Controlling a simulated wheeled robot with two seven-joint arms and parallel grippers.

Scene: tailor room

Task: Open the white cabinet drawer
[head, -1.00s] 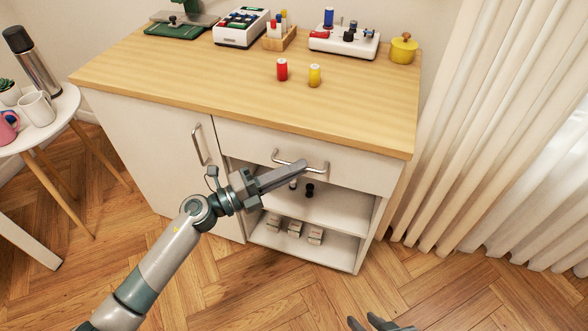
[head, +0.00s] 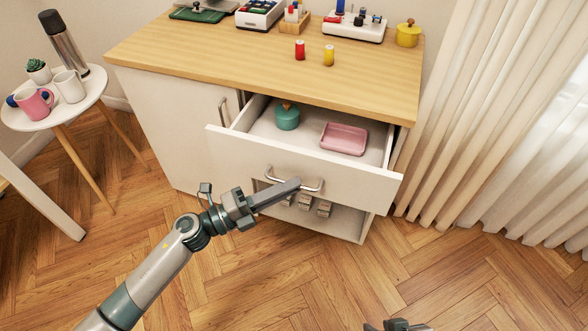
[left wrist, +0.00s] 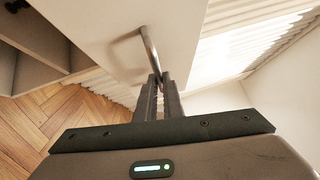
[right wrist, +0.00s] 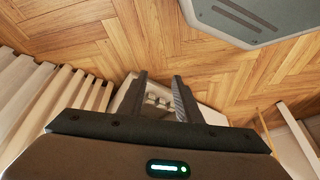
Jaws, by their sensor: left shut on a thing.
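The white cabinet drawer (head: 345,179) is pulled well out from under the wooden top. Inside it are a teal lidded pot (head: 287,117) and a pink tray (head: 344,138). My left gripper (head: 296,184) is shut on the drawer's metal handle (head: 312,188). In the left wrist view, the fingers (left wrist: 159,82) close on the handle bar (left wrist: 150,50). My right gripper (head: 395,325) is at the bottom edge of the head view, away from the cabinet. In the right wrist view its fingers (right wrist: 160,85) are apart, with nothing between them.
A round side table (head: 45,122) with mugs is at left. White curtains (head: 500,120) hang at right. The floor in front is clear.

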